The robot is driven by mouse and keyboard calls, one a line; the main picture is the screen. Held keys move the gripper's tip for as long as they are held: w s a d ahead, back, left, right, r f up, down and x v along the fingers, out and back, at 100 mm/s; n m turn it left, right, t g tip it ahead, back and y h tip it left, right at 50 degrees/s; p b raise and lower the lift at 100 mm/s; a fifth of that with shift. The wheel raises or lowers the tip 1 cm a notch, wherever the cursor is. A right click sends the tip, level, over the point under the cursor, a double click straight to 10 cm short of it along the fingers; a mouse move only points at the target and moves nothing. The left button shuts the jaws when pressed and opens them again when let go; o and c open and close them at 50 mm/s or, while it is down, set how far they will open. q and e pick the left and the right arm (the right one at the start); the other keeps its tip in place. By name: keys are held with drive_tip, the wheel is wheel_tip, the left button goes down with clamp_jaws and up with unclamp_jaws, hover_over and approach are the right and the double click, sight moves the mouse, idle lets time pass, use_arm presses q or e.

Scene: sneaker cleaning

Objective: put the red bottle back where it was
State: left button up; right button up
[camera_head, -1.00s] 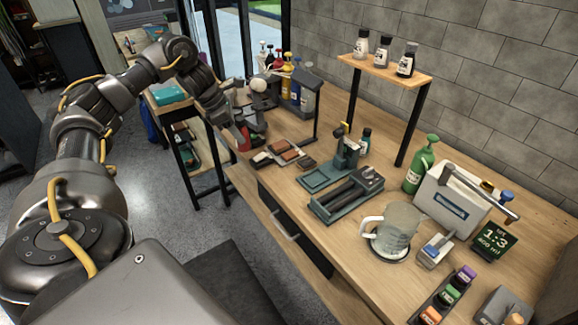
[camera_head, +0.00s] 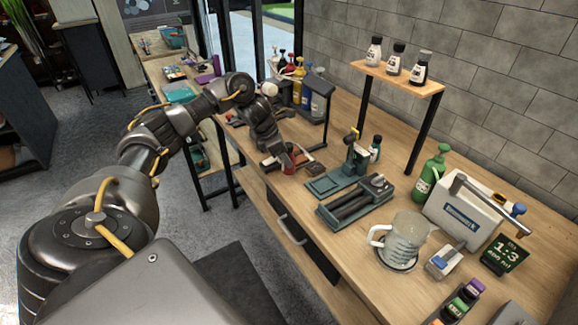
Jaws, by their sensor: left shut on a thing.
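My left gripper (camera_head: 283,157) is over the far left part of the wooden workbench, at its front edge. It is shut on a small red thing that I take to be the red bottle (camera_head: 289,168); the fingers hide much of it, and its exact tilt is hard to tell. It is close above brown and dark blocks on the bench, and I cannot tell whether it touches them. A dark rack (camera_head: 317,103) with several coloured bottles stands farther back, beyond the gripper. My right gripper is out of view.
A teal tool stand (camera_head: 355,203) sits right of the gripper. A raised shelf (camera_head: 398,78) holds 3 small bottles. A side shelf stands left of the bench.

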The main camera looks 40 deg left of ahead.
use_arm(q)
drive_tip(key=shift+w+d+f, duration=0.2)
drive_tip(key=shift+d+f, duration=0.1)
drive_tip(key=shift+f, duration=0.05)
drive_tip(key=f+p, duration=0.1)
drive_tip(key=f, duration=0.2)
drive_tip(key=shift+w+d+p, duration=0.15)
drive_tip(key=shift+d+p, duration=0.15)
drive_tip(key=shift+p, duration=0.1)
drive_tip(key=shift+a+f, duration=0.1)
drive_tip(key=shift+f, duration=0.4)
drive_tip(key=o, duration=1.1)
drive_tip(key=shift+f, duration=0.1)
